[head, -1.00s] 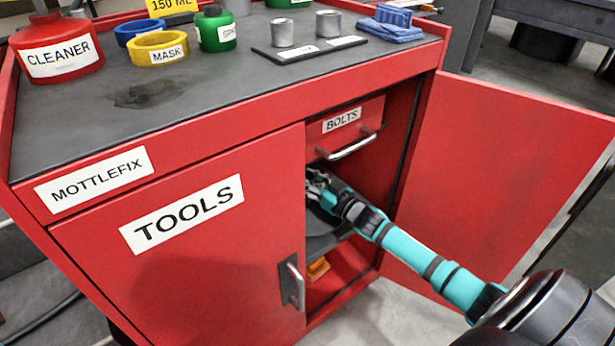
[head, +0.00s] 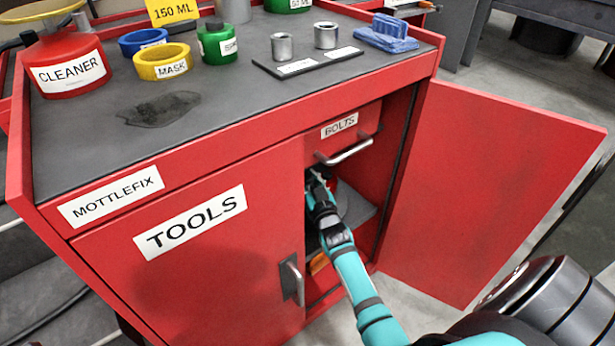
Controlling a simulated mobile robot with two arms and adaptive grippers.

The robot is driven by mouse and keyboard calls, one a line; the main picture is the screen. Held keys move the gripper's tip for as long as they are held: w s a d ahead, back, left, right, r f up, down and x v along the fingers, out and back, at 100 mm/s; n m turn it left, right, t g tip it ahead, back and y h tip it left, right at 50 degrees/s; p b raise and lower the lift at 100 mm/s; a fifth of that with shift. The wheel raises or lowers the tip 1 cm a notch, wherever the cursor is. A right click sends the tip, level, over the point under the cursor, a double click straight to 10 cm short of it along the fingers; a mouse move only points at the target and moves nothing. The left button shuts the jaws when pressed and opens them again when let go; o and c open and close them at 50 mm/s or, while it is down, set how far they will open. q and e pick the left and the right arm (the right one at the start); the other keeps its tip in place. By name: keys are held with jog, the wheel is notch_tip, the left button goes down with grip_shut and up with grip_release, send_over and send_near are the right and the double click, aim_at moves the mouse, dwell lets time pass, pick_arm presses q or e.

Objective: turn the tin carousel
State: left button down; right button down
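My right arm reaches from the lower right into the open right side of the red cabinet (head: 215,290). My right gripper (head: 317,177) is inside, under the drawer marked BOLTS and close to the inner edge of the TOOLS door. Its fingers are small and partly hidden, so I cannot tell whether they are open or shut, or whether they touch anything. A grey shelf (head: 358,208) shows beside the gripper. I cannot make out the tin carousel clearly; the cabinet front and my arm hide much of the inside. My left gripper is not in view.
The right door (head: 510,190) stands wide open; the TOOLS door (head: 190,222) is shut. The BOLTS drawer (head: 342,140) hangs just above my gripper. An orange item (head: 319,264) lies below the shelf. Bottles, tape rolls and tins stand on the cabinet top.

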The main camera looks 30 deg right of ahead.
jog(key=shift+s+f+m+g+h, duration=0.1)
jog(key=shift+f+m+g+h, duration=0.2)
jog(key=shift+m+h, duration=0.15)
dwell(0.4)
jog(key=c, duration=1.5)
grip_release()
jog(key=o, duration=0.5)
jog(key=shift+r, duration=0.25)
jog(key=v, duration=0.7)
jog(key=shift+s+a, duration=0.1)
jog(key=shift+s, duration=0.1)
